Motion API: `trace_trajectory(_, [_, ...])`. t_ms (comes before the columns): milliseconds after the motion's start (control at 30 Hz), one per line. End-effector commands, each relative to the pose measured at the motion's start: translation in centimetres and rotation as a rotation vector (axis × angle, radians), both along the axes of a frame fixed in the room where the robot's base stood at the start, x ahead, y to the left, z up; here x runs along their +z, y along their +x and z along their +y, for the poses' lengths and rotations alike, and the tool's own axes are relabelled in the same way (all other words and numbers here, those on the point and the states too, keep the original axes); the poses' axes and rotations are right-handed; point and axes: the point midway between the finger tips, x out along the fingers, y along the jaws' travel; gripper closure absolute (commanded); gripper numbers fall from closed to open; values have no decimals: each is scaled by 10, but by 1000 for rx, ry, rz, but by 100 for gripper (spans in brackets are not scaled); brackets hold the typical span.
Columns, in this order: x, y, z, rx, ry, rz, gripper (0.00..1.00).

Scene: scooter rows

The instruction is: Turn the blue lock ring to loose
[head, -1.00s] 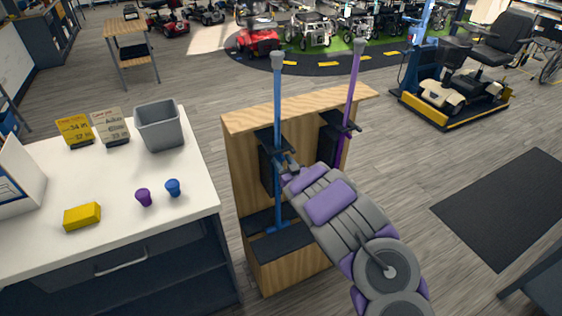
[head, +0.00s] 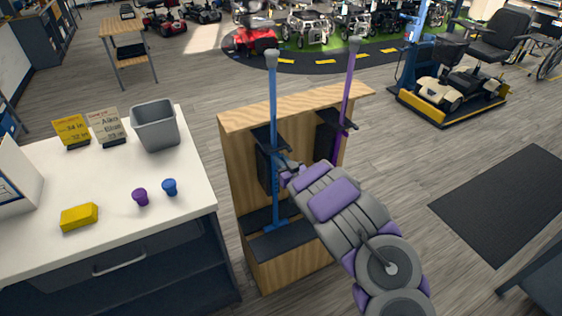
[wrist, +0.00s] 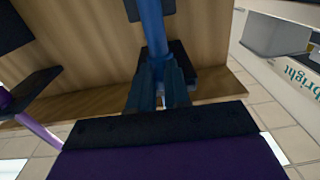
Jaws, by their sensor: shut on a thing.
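A blue pole (head: 273,110) stands upright in a black clamp on the wooden stand (head: 240,165). My gripper (head: 281,165) reaches the pole from the right at mid-height, just below the clamp. In the wrist view, my gripper (wrist: 161,92) has its two dark fingers around the lower part of the blue pole (wrist: 152,25) and is shut there. The blue lock ring is between or behind the fingers and I cannot make it out clearly, nor its turn.
A purple pole (head: 347,85) stands in a second clamp to the right on the same stand. A white table (head: 110,215) at left bears a grey bin (head: 155,125), a yellow block (head: 79,216), a purple cap (head: 140,197) and a blue cap (head: 170,187).

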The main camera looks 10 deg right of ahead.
Motion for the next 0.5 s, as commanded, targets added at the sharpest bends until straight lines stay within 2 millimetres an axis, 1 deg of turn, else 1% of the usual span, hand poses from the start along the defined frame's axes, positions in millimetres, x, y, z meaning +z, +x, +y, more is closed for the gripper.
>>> trace_trajectory(267, [4,4,-12,129,2,-9,100])
trace_trajectory(500, [3,9,-19,298,0,-10,100])
